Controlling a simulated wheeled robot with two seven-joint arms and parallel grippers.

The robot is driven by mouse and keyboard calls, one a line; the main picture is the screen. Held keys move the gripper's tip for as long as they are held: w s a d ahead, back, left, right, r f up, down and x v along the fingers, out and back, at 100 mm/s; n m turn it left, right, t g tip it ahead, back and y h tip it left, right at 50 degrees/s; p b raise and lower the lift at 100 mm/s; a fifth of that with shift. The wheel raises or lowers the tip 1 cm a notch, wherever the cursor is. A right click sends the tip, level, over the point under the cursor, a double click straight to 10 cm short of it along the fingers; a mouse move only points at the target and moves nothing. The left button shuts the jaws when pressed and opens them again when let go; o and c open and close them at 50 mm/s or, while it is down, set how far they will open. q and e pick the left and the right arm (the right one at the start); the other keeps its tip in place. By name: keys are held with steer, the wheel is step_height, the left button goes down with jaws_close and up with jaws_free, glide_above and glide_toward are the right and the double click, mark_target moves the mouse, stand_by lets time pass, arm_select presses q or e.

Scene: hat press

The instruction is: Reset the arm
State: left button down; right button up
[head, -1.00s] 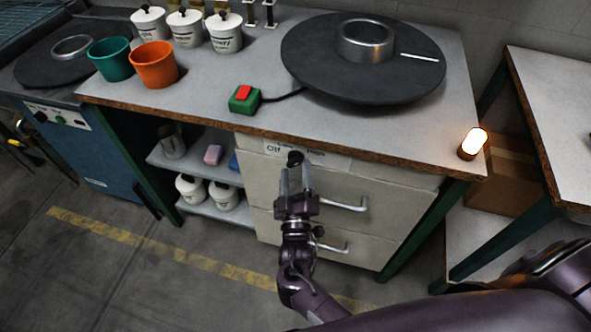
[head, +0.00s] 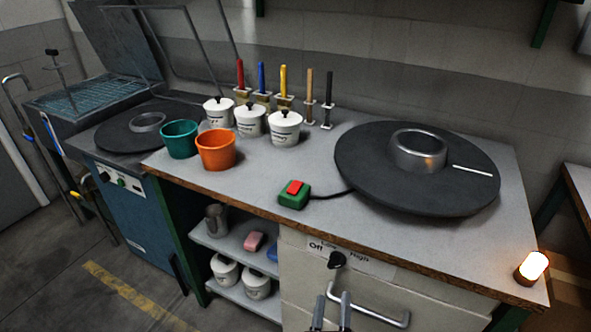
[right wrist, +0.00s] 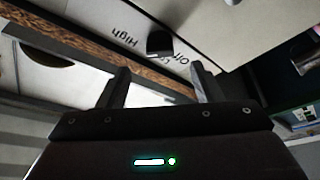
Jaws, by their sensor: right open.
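My right gripper (head: 332,298) shows at the bottom edge of the head view, fingers apart and empty. The black knob (head: 337,259) sits on the front of the cream drawer unit, under a label reading Off, Low, High. It lies just beyond the fingertips in the picture, with a gap between. In the right wrist view my right gripper (right wrist: 160,70) is open, and the knob (right wrist: 160,42) shows ahead between its fingers, not held. Most of the right arm is below the head picture. My left gripper is not in view.
A drawer handle (head: 368,303) sticks out right of the gripper. The bench edge (head: 400,265) overhangs the drawers. On the bench are a red-button box (head: 294,194), a dark round plate (head: 360,160), orange (head: 216,150) and green (head: 180,139) cups, and a lit lamp (head: 532,268).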

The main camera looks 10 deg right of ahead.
steer(key=s+d+f+g+y+p, duration=0.1)
steer(key=s+f+g+y, duration=0.25)
steer(key=f, duration=0.95)
steer(key=s+d+f+g+y+p, duration=0.15)
steer(key=s+f+g, duration=0.35)
steer(key=f, duration=0.8)
steer(key=s+d+f+m+g+p, duration=0.1)
steer(key=s+d+f+g, duration=0.1)
steer(key=s, duration=0.6)
steer(key=s+d+f+m+g+y, duration=0.1)
steer(key=s+d+f+g, duration=0.1)
steer(key=s+f+g, duration=0.3)
steer(key=s+d+f+m+g+p, duration=0.1)
steer(key=s+d+f+g, duration=0.2)
steer(key=s, duration=1)
step_height(320, 180, down, 4)
steer(key=shift+r+g+y+p, duration=0.25)
steer(key=shift+g+y+p, duration=0.05)
steer(key=shift+g, duration=0.05)
